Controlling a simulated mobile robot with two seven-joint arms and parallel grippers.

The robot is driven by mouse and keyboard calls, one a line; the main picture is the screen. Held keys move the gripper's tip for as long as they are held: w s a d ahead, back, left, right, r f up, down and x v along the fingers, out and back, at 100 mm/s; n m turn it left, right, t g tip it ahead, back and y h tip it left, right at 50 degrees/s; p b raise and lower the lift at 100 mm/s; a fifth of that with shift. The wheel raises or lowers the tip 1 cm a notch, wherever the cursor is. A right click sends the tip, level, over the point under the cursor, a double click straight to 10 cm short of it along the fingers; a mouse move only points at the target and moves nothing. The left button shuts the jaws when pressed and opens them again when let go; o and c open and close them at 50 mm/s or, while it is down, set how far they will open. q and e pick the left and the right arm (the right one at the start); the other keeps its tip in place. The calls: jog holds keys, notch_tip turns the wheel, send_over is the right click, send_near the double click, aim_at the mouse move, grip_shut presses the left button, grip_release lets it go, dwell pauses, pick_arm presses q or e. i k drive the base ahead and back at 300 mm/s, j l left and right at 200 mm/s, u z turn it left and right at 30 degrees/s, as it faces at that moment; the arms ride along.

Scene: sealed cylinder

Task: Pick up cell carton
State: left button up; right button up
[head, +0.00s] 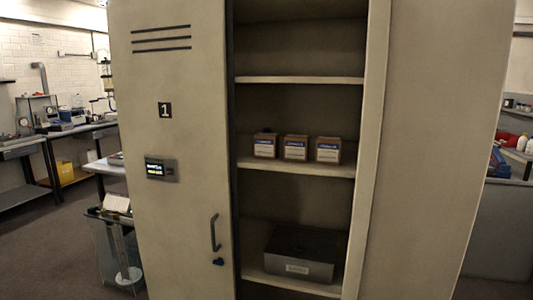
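Three small brown cartons with blue and white labels stand in a row on the middle shelf (312,167) of an open locker. They are a left carton (265,146), a middle carton (295,148) and a right carton (328,150). A small dark thing shows behind or on top of the left carton. The labels are too small to read, so I cannot tell which is the cell carton. Neither of my grippers is in the head view.
The locker door (178,230), marked 1, stands left of the opening with a handle (215,233) and keypad (161,169). A grey box (299,254) sits on the lower shelf. The upper shelf (300,79) is empty. Floor (40,245) is open at left; benches stand behind.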

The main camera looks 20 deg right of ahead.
aim_at(295, 147)
jog(key=i+j+z, duration=0.35)
jog(key=i+j, duration=0.35)
jog(key=i+z, duration=0.25)
jog(key=z, duration=0.2)
jog(key=i+j+z, duration=0.2)
jog(key=z, duration=0.3)
jog(key=i+j+z, duration=0.2)
jog(key=z, duration=0.25)
jog(key=j, duration=0.05)
